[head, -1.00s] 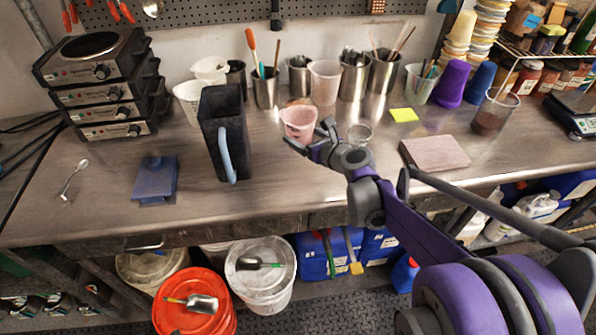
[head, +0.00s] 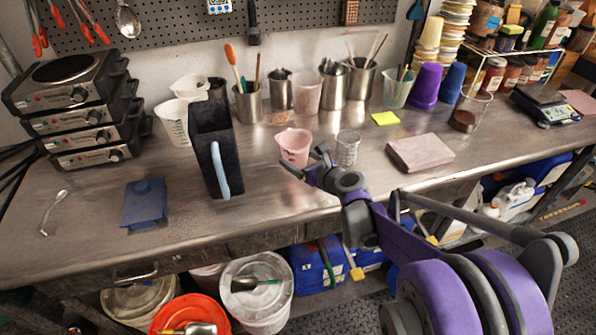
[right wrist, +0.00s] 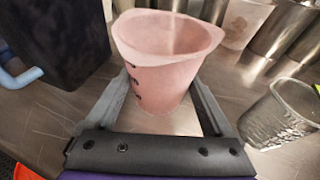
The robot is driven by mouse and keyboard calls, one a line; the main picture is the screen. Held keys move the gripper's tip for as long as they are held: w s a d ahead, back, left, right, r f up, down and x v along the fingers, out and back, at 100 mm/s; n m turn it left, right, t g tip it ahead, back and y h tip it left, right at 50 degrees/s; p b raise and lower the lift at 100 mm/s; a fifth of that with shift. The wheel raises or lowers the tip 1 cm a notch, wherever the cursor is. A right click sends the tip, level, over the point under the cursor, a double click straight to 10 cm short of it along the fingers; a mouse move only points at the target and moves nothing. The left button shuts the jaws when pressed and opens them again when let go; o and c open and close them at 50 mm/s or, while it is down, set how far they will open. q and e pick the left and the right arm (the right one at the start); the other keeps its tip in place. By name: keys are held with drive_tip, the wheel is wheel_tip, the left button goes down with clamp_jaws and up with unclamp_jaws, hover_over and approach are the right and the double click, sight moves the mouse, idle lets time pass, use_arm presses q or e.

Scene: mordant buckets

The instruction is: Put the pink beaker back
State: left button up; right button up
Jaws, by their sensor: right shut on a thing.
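The pink beaker (head: 294,147) is upright at the middle of the steel bench, just beyond my right gripper (head: 305,168). In the right wrist view the pink beaker (right wrist: 165,62) stands between the two fingers of my right gripper (right wrist: 162,105), which is shut on it. Dark marks show on the beaker's left side. Whether its base touches the bench is hard to tell. My left gripper is not in view.
A tall black container (head: 213,150) with a pale blue handle stands left of the beaker. A clear beaker (head: 347,148) is close on the right. Steel pots with tools (head: 334,85) and a cloudy beaker (head: 306,92) line the back. A pinkish block (head: 420,153) lies farther right.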

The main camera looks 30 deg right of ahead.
drive_tip(key=shift+f, duration=2)
drive_tip(key=shift+b, duration=0.3)
